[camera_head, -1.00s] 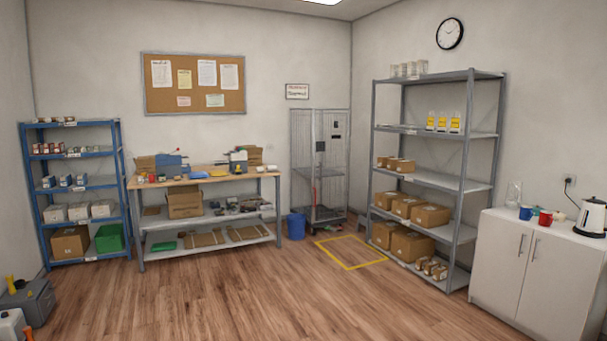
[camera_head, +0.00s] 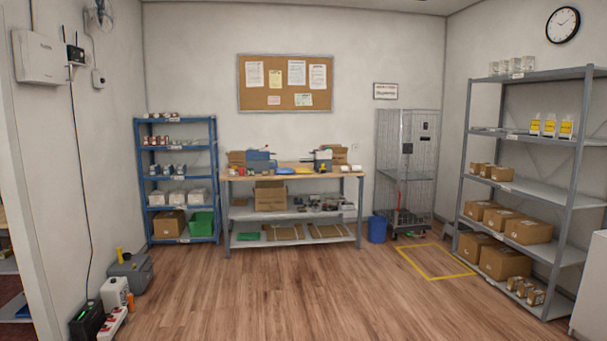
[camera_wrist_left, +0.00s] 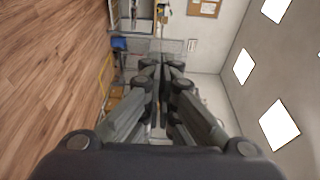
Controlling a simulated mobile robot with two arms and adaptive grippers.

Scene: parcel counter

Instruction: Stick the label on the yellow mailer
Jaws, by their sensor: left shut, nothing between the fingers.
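Across the room stands a packing bench (camera_head: 240,176) with a wooden top. A small flat yellow item (camera_head: 303,171) lies on it and looks like the yellow mailer, but it is too small to be sure. I cannot make out the label among the small things on the bench. My left gripper (camera_wrist_left: 162,68) shows in the left wrist view, shut and empty, far from the bench. My right gripper is in neither view.
Open wood floor (camera_head: 270,285) lies before the bench. A blue shelf (camera_head: 178,180) stands left, a grey shelf (camera_head: 525,185) right. A wire cage (camera_head: 405,165), a blue bin (camera_head: 377,229) and a yellow floor outline (camera_head: 436,275) are near. A grey toolbox (camera_head: 130,273) sits at left.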

